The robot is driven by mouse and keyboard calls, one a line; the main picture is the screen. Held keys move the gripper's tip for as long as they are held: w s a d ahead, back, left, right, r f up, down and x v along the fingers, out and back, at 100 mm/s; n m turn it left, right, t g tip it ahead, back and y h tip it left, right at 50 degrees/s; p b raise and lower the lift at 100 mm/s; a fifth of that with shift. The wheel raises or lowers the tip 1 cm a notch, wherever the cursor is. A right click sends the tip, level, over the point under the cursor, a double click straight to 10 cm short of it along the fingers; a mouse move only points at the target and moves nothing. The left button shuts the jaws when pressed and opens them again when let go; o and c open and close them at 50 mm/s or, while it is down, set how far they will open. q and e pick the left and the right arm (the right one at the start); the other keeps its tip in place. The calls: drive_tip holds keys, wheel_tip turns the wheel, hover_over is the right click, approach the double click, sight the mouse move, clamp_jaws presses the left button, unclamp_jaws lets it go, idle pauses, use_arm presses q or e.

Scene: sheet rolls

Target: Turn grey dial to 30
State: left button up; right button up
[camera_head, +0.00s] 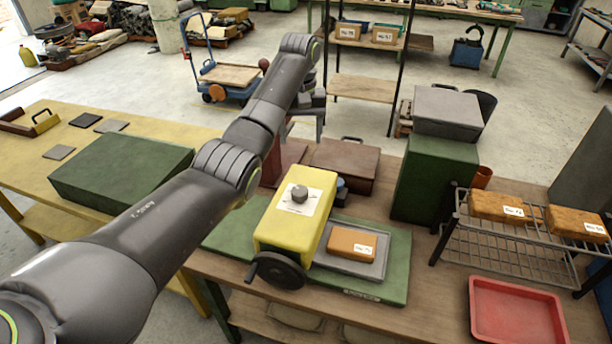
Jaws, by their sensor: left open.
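The grey dial (299,194) is a small round knob on a white scale plate (299,205). The plate lies on top of the yellow machine box (271,231). The scale's numbers are too small to read, so I cannot tell the dial's setting. My left gripper (304,133) is beyond the yellow box, higher up in the picture, and clear of the dial. It is open, and I see nothing between its fingers. My left arm crosses the view from the lower left. My right gripper is not in view.
A black handwheel (277,270) sticks out at the box's front. An orange block (351,243) lies in a grey tray on the green base (398,270). A brown case (344,163) stands behind. A wire rack (500,245) and a red tray (517,311) are at the right.

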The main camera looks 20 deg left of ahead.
use_arm(q)
drive_tip(key=b, duration=0.2)
hover_over(300, 190)
wheel_tip(300, 190, down, 5)
wheel_tip(300, 190, down, 6)
drive_tip(key=shift+s+a+r+p, duration=0.1)
drive_tip(key=shift+r+p, duration=0.05)
drive_tip(key=shift+p, duration=0.9)
wheel_tip(300, 190, down, 4)
drive_tip(key=shift+f, duration=0.8)
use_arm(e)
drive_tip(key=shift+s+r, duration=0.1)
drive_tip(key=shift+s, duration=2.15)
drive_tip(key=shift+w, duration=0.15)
